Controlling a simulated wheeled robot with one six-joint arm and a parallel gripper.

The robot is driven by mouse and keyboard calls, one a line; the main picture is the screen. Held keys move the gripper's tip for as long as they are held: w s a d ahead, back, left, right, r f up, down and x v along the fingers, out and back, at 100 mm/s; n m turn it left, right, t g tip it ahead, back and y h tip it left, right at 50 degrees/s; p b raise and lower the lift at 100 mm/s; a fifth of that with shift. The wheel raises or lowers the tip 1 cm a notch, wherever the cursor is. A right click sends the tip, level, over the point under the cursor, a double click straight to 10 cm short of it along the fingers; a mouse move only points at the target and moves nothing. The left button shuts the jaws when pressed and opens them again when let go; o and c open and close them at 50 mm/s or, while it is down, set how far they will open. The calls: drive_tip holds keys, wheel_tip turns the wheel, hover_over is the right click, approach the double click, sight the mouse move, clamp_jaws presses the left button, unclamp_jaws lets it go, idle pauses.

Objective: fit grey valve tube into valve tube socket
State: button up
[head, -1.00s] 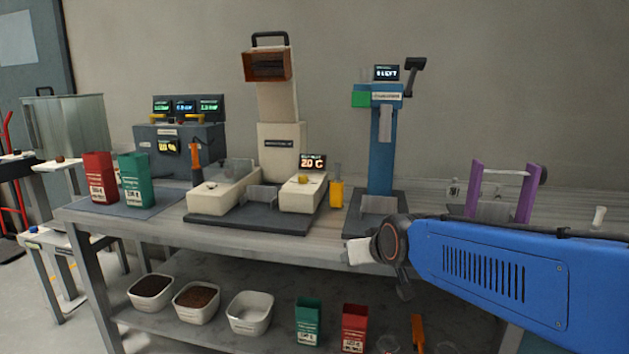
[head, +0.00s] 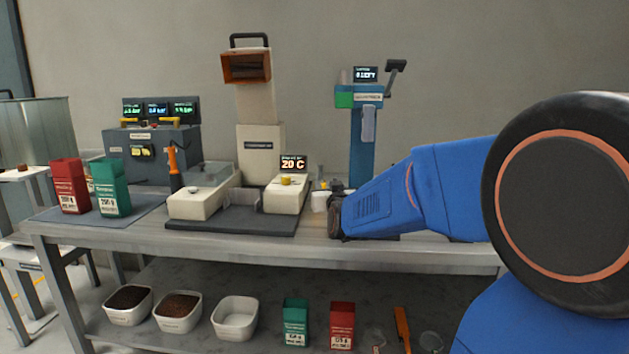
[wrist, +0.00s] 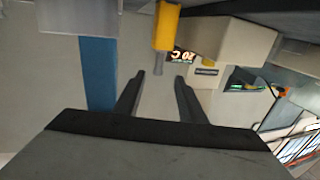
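A short grey cylinder (wrist: 159,69), which looks like the grey valve tube, sticks out of a yellow holder (wrist: 166,28) in the upside-down wrist view. My gripper (wrist: 160,76) is open and appears empty. Its two dark fingers point at the cylinder, whose end shows in the gap between the fingertips. I cannot tell whether it is inside the grip or still beyond it. In the head view my wrist hides most of the yellow holder, beside the unit with the 20 C display (head: 293,164). I cannot identify the valve tube socket.
A blue column machine (head: 364,150) stands close behind my arm; its column also shows in the wrist view (wrist: 98,75). The tall beige machine (head: 261,150) stands left of my wrist. Red (head: 69,187) and green (head: 112,190) packets stand at the bench's left.

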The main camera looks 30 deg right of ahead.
sight(320, 173)
drive_tip(key=x, duration=1.2)
drive_tip(key=shift+w, duration=0.1)
drive_tip(key=shift+f+x, duration=0.2)
drive_tip(key=shift+x, duration=2.4)
drive_tip(key=shift+d, duration=0.1)
clamp_jaws()
